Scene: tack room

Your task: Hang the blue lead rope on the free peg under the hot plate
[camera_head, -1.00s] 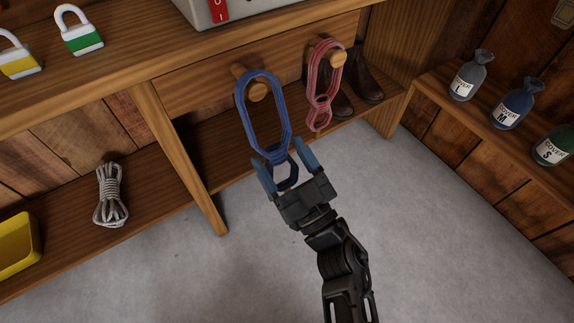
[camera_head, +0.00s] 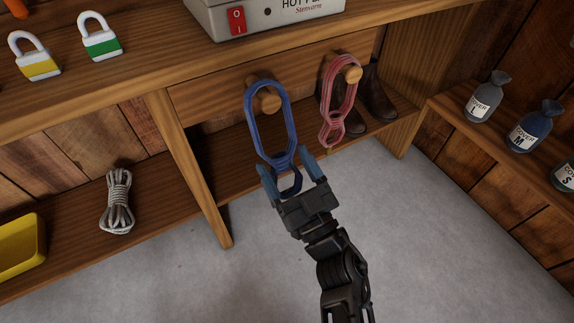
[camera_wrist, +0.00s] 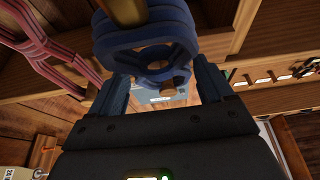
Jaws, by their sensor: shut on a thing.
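The blue lead rope (camera_head: 287,125) is a long coiled loop with a small lower loop. My gripper (camera_head: 292,180) is shut on the lower end, a finger on each side. The upper loop stands in front of the left wooden peg (camera_head: 267,101), whose end shows inside the loop near its top. I cannot tell whether the rope rests on this peg. In the wrist view the rope (camera_wrist: 150,42) is between my fingers. The right peg (camera_head: 353,75) holds a pink rope (camera_head: 339,105). The hot plate (camera_head: 290,14) stands on the shelf above.
Boots (camera_head: 376,92) stand behind the pink rope. A wooden upright (camera_head: 195,170) is left of the blue rope. The lower shelf has a grey rope bundle (camera_head: 117,203) and a yellow bin (camera_head: 20,250). Padlocks (camera_head: 100,42) lie above. The floor is clear.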

